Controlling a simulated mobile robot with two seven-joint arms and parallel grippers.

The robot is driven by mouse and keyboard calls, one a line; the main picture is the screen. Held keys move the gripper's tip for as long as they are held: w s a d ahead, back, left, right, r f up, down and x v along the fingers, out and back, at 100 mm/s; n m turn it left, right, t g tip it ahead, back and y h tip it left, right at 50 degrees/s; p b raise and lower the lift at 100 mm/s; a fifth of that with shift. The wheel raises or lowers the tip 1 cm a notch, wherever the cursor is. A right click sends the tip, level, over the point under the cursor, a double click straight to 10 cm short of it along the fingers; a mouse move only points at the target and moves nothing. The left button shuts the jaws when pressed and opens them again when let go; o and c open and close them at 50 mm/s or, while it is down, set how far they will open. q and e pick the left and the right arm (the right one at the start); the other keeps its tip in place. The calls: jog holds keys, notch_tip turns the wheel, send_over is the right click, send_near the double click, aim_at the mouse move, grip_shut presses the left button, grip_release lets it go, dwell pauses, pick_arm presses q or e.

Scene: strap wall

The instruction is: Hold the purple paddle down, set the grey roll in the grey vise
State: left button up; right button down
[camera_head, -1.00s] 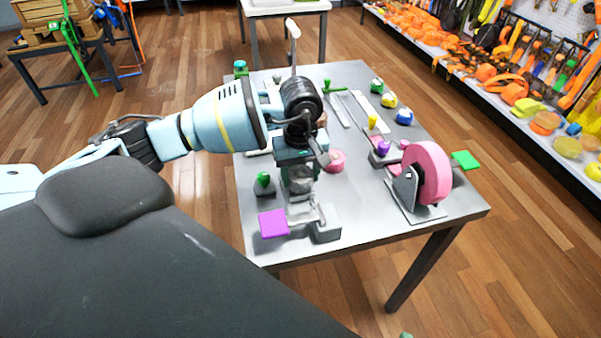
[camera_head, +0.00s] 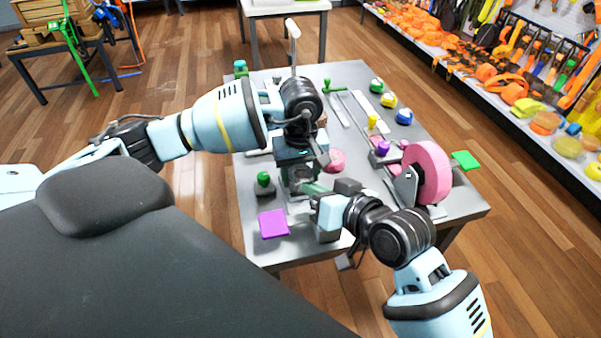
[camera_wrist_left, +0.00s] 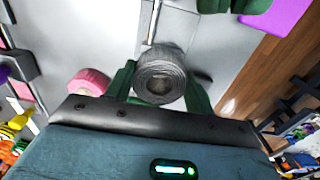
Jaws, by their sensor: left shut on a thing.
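The purple paddle (camera_head: 273,224) sticks out near the table's front left corner; part of it shows in the left wrist view (camera_wrist_left: 277,14). My left gripper (camera_head: 302,178) points down and is shut on the grey roll (camera_wrist_left: 160,78), which sits between its green fingers in the left wrist view. A grey block (camera_head: 328,236), seemingly part of the grey vise, stands right of the paddle; the vise is mostly hidden by my arms. My right gripper (camera_head: 308,188) reaches in from the right, its tips close to my left gripper and above the paddle's level. Its opening is unclear.
A large pink wheel (camera_head: 428,172) on a grey stand is at the right, near a green paddle (camera_head: 466,160). A small pink roll (camera_head: 335,160) lies behind my grippers. Several coloured knobs are farther back.

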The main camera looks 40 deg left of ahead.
jog(key=s+a+r+n+g+h, duration=0.2)
jog(key=s+a+r+n+h, duration=0.2)
jog(key=s+h, duration=0.3)
jog(key=shift+a+n, duration=0.4)
jog(key=shift+n, duration=0.4)
jog(key=shift+f, duration=0.15)
jog(key=shift+f, duration=3.35)
pick_arm(q)
jog(key=shift+f, duration=0.1)
pick_arm(e)
jog(key=shift+f, duration=0.15)
